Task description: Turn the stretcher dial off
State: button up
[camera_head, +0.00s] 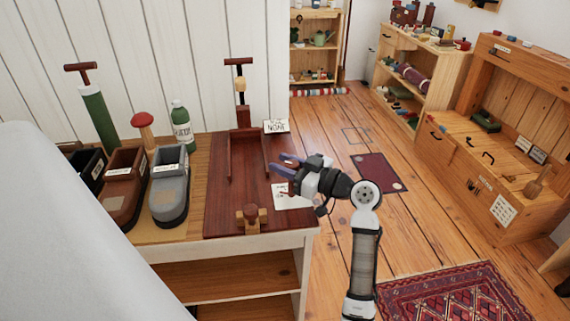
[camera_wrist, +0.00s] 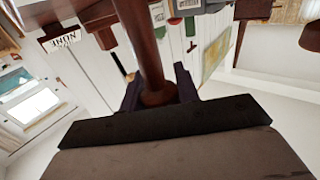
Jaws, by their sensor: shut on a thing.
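A dark red-brown wooden stretcher frame (camera_head: 231,158) stands on the red-brown board, with two long side rails and a post with a T-handle (camera_head: 238,62) at its back. A wooden knob (camera_head: 250,218) stands near the board's front edge, apart from my gripper. My gripper (camera_head: 274,164) is at the frame's right rail in the head view. In the wrist view its two dark fingers close around a red-brown rod (camera_wrist: 145,40) with a wider round end. I cannot tell whether this rod is the stretcher dial. The dial's setting does not show.
A white card reading NONE (camera_head: 276,126) is behind my gripper; another card (camera_head: 291,196) lies below it. Shoes (camera_head: 168,188), a green bottle (camera_head: 181,127) and a green cylinder (camera_head: 98,116) crowd the table's left. Open floor (camera_head: 335,170) lies to the right.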

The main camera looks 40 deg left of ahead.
jog(key=shift+f+n+g+b, duration=0.3)
jog(key=shift+g+b, duration=0.2)
jog(key=shift+b, duration=0.35)
jog(key=n+g+b, duration=0.1)
jog(key=b, duration=0.1)
jog(key=shift+s+f+g+h+b, duration=0.1)
jog(key=shift+g+h+b, duration=0.2)
jog(key=shift+g, duration=0.1)
jog(key=n+g+b, duration=0.1)
jog(key=n+g+h+b, duration=0.1)
jog(key=g+b, duration=0.1)
jog(key=shift+s+n+h, duration=0.2)
jog(key=shift+n+h, duration=0.1)
jog(key=shift+s+d+r+n+g+h+b, duration=0.15)
jog(key=shift+r+n+g+h+b, duration=0.25)
jog(key=shift+g, duration=0.5)
jog(key=o, duration=0.9)
jog(key=shift+o, duration=0.2)
jog(key=b+v, duration=0.1)
jog(key=v, duration=1.3)
